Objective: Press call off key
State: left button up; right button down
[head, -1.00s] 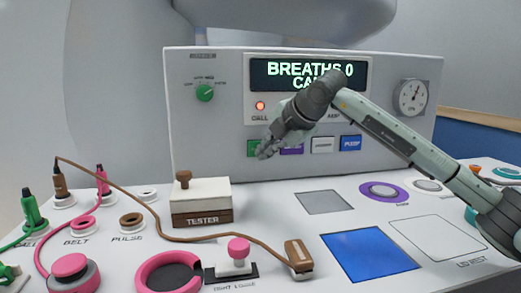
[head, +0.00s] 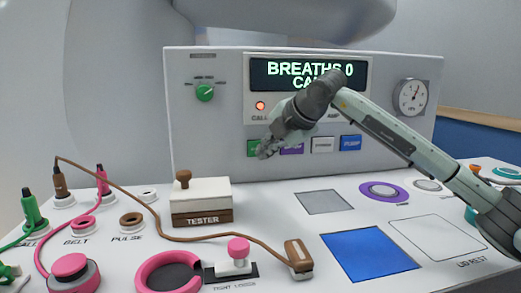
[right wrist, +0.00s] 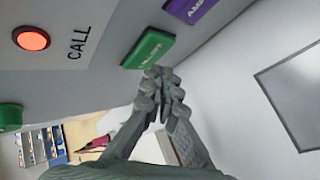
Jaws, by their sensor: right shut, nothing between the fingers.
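A green key (head: 253,147) sits at the left end of a row of keys on the upright console. Its lettering is too blurred to read for certain. In the right wrist view the same green key (right wrist: 148,49) is just beyond my fingertips. My right gripper (head: 265,152) is shut and empty, in front of the key's lower right part; it also shows in the right wrist view (right wrist: 161,82). I cannot tell whether the fingertips touch the key. The call lamp (head: 260,105) glows red-orange, and the display (head: 308,74) reads "BREATHS 0", its lower line partly hidden by my arm. My left gripper is not in view.
Purple (head: 291,148), white (head: 322,145) and blue (head: 350,143) keys continue the row to the right. A green knob (head: 205,92) is at upper left. A tester block (head: 201,203) stands on the counter below. A brown cable crosses the counter's front left.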

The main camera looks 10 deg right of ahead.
jog(key=shift+w, duration=0.15)
jog(key=shift+w, duration=0.25)
jog(key=shift+w, duration=0.5)
dwell(0.6)
jog(key=shift+s, duration=0.1)
jog(key=shift+s+f+b, duration=0.15)
jog(key=shift+s+b, duration=0.25)
jog(key=shift+b, duration=0.05)
jog(key=shift+s, duration=0.4)
jog(key=shift+s+b, duration=0.1)
jog(key=shift+b, duration=0.2)
